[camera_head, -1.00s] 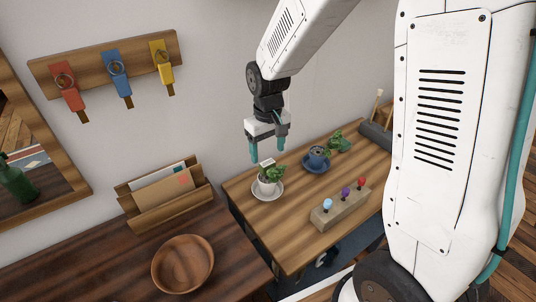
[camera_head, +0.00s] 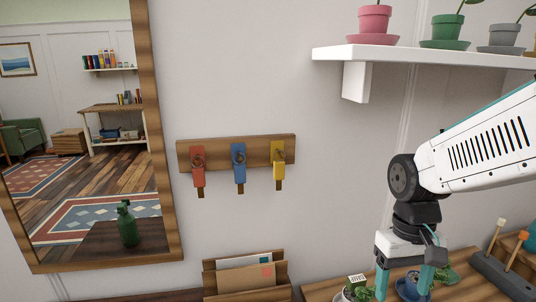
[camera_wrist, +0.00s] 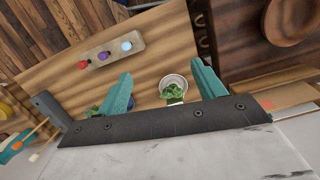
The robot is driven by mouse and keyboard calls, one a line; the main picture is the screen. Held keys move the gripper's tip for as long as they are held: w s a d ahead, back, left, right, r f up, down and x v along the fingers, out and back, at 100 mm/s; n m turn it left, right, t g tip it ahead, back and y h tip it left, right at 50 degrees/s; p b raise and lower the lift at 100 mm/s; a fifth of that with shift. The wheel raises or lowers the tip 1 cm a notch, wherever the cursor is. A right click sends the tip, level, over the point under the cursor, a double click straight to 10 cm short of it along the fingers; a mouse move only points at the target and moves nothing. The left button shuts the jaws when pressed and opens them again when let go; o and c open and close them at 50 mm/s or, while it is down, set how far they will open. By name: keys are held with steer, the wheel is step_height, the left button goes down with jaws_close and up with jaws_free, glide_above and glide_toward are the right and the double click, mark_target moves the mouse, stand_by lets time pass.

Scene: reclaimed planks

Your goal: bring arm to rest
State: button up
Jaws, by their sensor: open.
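My gripper (camera_head: 404,277) hangs pointing down at the lower right of the head view, its two teal fingers apart with nothing between them. It is above a light wooden table (camera_head: 318,291). In the wrist view the open fingers (camera_wrist: 162,90) show over the table, with a small plant in a white pot (camera_wrist: 174,86) below and between them. My white arm comes in from the right of the head view.
A white shelf (camera_head: 400,56) with pink, green and grey pots juts out above the arm. A key rack (camera_head: 262,143), a mirror (camera_head: 172,200) and a letter holder (camera_head: 281,280) are to the left. A block with coloured knobs (camera_wrist: 100,60) stands on the table.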

steer(key=s+d+r+t, duration=0.1)
steer(key=s+r+t, duration=0.2)
steer(key=s+r, duration=0.5)
steer(key=shift+s+d+m, duration=0.25)
steer(key=shift+s+m, duration=0.15)
steer(key=shift+s, duration=1.3)
steer(key=shift+r, duration=0.1)
steer(key=shift+c, duration=0.3)
stand_by(0.9)
